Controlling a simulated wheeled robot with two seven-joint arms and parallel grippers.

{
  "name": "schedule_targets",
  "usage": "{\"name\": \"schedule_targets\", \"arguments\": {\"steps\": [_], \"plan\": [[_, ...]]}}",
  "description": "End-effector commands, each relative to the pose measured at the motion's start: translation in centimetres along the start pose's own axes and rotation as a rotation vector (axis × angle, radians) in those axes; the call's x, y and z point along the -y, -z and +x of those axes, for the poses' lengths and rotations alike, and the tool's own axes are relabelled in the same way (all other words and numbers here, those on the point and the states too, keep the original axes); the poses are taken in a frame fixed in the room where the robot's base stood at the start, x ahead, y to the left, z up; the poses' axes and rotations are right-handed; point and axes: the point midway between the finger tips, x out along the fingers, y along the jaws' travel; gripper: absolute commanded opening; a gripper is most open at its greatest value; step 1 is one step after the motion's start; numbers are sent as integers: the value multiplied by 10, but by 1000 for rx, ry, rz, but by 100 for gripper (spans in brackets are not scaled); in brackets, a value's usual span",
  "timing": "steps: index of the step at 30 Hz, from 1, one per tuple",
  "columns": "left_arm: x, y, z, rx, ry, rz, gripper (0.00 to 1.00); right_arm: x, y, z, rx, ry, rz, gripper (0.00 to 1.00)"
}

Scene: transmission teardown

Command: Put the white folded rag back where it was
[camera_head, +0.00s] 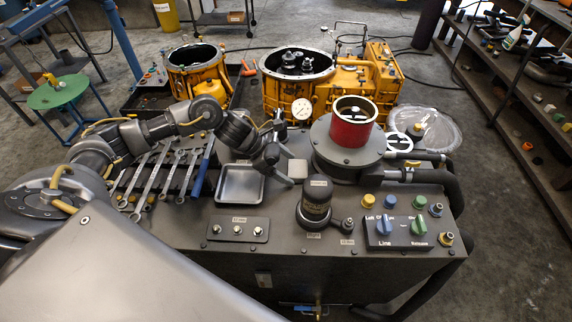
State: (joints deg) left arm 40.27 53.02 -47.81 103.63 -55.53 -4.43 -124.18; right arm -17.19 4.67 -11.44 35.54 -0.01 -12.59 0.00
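A small whitish square, which looks like the white folded rag (298,168), lies on the top of the dark grey bench, just right of the metal tray (240,184). My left gripper (281,142) reaches in from the left above the bench, up and left of the whitish square. Its dark fingers look spread apart, with nothing seen between them. The square looks apart from the fingers, though how high they are above it is hard to tell. My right gripper is not in view.
Several wrenches (155,180) lie left of the tray under my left arm. A red cylinder (353,122) on a round grey flange stands to the right. A dark canister (316,203) and a knob panel (398,232) are nearer the front. Yellow housings (345,85) stand behind.

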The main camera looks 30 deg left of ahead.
Motion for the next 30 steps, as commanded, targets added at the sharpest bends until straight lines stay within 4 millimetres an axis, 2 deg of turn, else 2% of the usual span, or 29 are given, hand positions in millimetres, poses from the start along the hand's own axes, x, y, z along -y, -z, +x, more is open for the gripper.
{"name": "schedule_targets", "arguments": {"steps": [9,13,17,24,30], "plan": [[0,0,-1,1,-1,0,84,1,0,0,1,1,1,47],[-2,1,-11,1,-5,1,84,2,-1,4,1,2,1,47],[-1,2,-33,-1,-5,4,84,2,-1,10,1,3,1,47],[-2,1,-84,1,-6,2,84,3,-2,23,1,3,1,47],[-1,0,-111,1,-3,0,84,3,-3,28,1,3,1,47]]}}
